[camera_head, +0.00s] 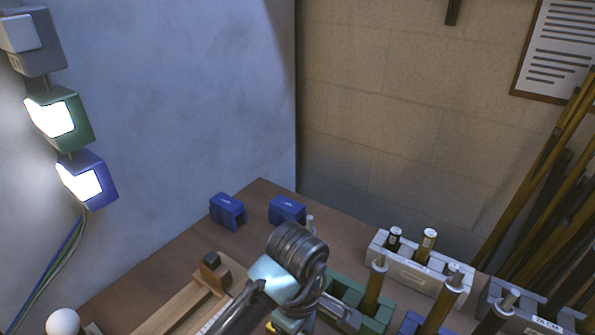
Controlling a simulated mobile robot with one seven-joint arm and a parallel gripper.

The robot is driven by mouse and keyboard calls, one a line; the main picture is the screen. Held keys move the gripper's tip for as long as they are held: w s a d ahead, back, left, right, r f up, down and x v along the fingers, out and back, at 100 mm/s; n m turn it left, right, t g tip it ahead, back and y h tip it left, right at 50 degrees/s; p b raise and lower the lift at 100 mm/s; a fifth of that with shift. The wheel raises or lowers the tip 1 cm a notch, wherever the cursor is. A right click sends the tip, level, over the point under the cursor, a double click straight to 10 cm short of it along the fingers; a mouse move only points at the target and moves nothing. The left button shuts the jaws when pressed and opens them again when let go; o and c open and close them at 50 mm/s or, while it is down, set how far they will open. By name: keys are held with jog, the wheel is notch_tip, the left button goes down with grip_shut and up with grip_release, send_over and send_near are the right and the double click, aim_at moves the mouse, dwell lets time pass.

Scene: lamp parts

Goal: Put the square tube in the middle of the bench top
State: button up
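The bench top (172,272) is a brown wooden surface, cut off by the lower edge of the view. I cannot make out a square tube for certain anywhere on it. My arm's dark, rounded wrist end (297,250) is over the middle of the visible bench and hides what lies below and behind it. My gripper's fingers are not clear in this view, so I cannot tell whether they are open or shut, or whether they hold anything.
Two blue blocks (228,211) (287,210) stand at the back corner. A wooden fixture (190,300) lies left of my arm. A white rack (418,272) with bottles, a green rack (372,316) and upright metal-tipped rods (447,300) crowd the right. Walls close off the back.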

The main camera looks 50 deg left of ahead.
notch_tip(320, 180, up, 12)
jog(key=p, duration=0.6)
jog(key=shift+r, duration=0.2)
dwell(0.3)
